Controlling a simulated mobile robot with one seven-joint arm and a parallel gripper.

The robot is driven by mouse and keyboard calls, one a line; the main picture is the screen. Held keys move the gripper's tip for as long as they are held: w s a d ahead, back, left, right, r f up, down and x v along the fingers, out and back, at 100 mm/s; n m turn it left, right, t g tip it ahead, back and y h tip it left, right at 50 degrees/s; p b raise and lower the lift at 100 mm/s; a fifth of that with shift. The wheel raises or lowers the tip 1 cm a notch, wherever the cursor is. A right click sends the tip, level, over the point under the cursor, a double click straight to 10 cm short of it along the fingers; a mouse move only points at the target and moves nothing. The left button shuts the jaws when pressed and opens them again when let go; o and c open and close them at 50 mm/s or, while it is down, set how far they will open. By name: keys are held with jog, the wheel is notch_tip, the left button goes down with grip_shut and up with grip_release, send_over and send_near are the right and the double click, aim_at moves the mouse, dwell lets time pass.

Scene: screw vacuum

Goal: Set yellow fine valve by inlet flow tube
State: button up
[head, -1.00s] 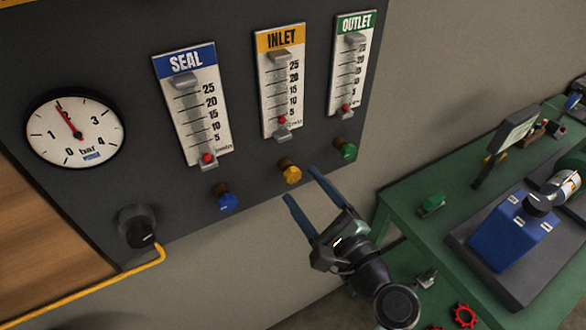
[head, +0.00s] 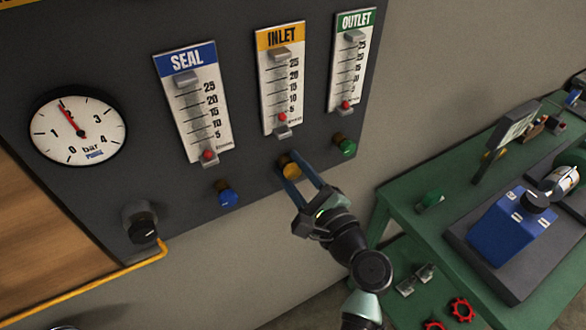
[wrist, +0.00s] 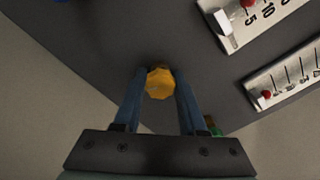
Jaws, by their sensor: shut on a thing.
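The yellow fine valve (head: 291,168) sticks out of the dark panel below the inlet flow tube (head: 281,80). My gripper (head: 299,175) has its two blue fingers on either side of the yellow knob and is shut on it. In the wrist view the yellow valve (wrist: 160,83) sits between the fingertips of my gripper (wrist: 160,92). The inlet tube has an orange label and a scale marked 5 to 25.
The blue valve (head: 228,196) is left of the yellow one and the green valve (head: 345,147) close to its right. The seal tube (head: 195,103), outlet tube (head: 351,62) and pressure gauge (head: 78,127) are on the panel. A green workbench (head: 400,196) stands at right.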

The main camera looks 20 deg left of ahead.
grip_shut()
jog(key=shift+f+n+b, duration=0.15)
jog(key=shift+n+b, duration=0.85)
jog(key=shift+b, duration=0.05)
jog(key=n+b, duration=0.3)
jog(key=shift+n, duration=0.3)
jog(key=n+b, duration=0.3)
jog(key=shift+r+n+b, duration=0.2)
jog(key=shift+n+b, duration=1.3)
jog(key=shift+n, duration=0.1)
